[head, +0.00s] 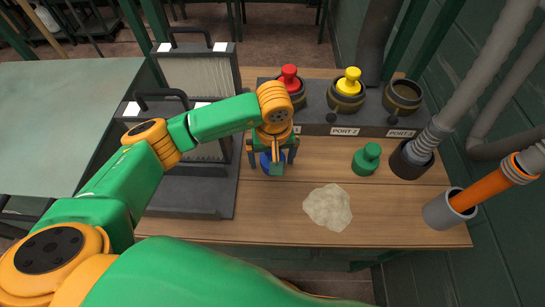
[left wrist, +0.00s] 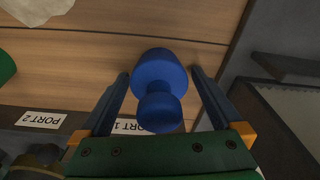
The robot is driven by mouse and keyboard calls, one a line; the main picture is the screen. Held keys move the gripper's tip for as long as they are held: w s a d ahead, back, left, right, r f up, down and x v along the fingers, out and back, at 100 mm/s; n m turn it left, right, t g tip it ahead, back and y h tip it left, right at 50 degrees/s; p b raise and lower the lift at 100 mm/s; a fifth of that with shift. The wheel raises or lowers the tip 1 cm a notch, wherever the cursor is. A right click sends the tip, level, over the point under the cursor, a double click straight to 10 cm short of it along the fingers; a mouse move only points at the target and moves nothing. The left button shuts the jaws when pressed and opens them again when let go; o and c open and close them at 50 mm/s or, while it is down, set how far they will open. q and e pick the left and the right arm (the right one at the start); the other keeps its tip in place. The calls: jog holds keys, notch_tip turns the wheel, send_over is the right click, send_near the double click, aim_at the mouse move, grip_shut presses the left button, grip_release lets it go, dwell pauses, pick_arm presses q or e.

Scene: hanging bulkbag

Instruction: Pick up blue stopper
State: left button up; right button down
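The blue stopper (head: 266,163) stands on the wooden bench, mostly hidden under my left gripper in the head view. In the left wrist view the blue stopper (left wrist: 160,90) shows whole, with its wide body and narrower knob. My left gripper (head: 273,160) points down over it. Its fingers (left wrist: 160,95) are open, one on each side of the stopper, with a visible gap on both sides. My right gripper is not in view.
A port block (head: 375,131) stands behind, with a red stopper (head: 289,78) and a yellow stopper (head: 349,82) in two ports; the right port (head: 403,95) is empty. A green stopper (head: 367,159), a powder pile (head: 328,207) and filter frames (head: 197,75) are nearby.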

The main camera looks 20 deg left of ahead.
pick_arm(q)
jog(key=c, duration=1.3)
jog(key=shift+r, duration=0.15)
